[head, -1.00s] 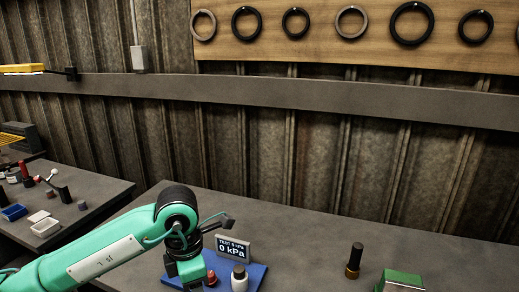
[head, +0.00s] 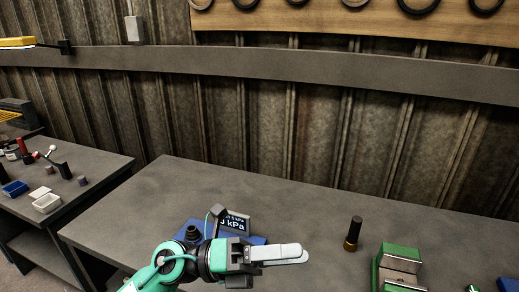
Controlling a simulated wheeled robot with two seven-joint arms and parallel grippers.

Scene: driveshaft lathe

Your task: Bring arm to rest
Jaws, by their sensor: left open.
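My left arm, green and black, comes in from the bottom of the head view. Its gripper (head: 304,254) points right, with two pale fingers held above the grey bench (head: 290,195). The fingers look close together from this angle, but they are open and nothing shows between them. The gripper is in front of a blue test stand (head: 258,240) with a small display (head: 236,222) reading kPa, partly hidden by my arm. My right gripper is out of view.
A dark cylinder with a brass base (head: 353,233) stands upright to the right of the gripper. A green and metal vise-like block (head: 402,262) is farther right. A side table (head: 95,165) at left holds small trays and parts. The bench's back middle is clear.

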